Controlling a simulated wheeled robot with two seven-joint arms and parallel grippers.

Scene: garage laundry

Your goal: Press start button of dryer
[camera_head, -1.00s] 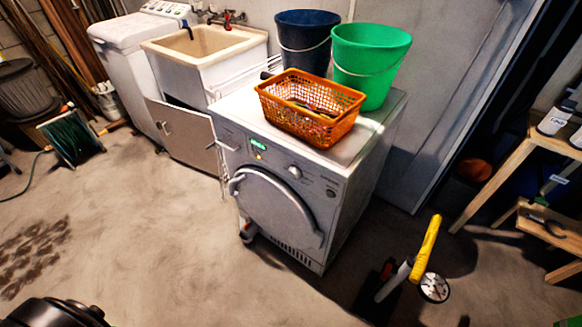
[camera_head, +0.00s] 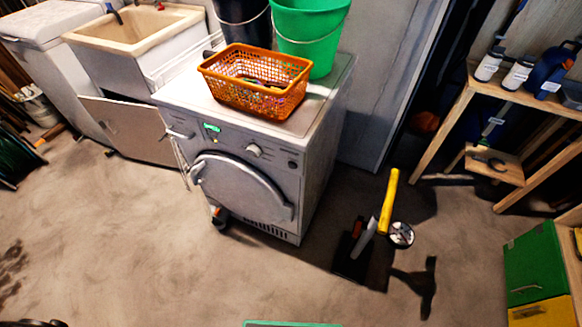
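The dryer (camera_head: 316,178) is a white front loader in the upper middle of the head view, with its round door (camera_head: 235,186) shut. Its front panel has a lit green display (camera_head: 212,127), a round knob (camera_head: 254,150) and a small dark round spot (camera_head: 292,164) at the right end. The panel is too small here to tell which control is the start button. Neither of my grippers shows. Only a small dark part, perhaps of my arm, shows at the bottom left edge.
An orange basket (camera_head: 252,84) and a green bucket (camera_head: 309,35) stand on the dryer. A wooden shelf (camera_head: 443,132) and green box (camera_head: 533,262) are at right. The floor before the dryer is clear.

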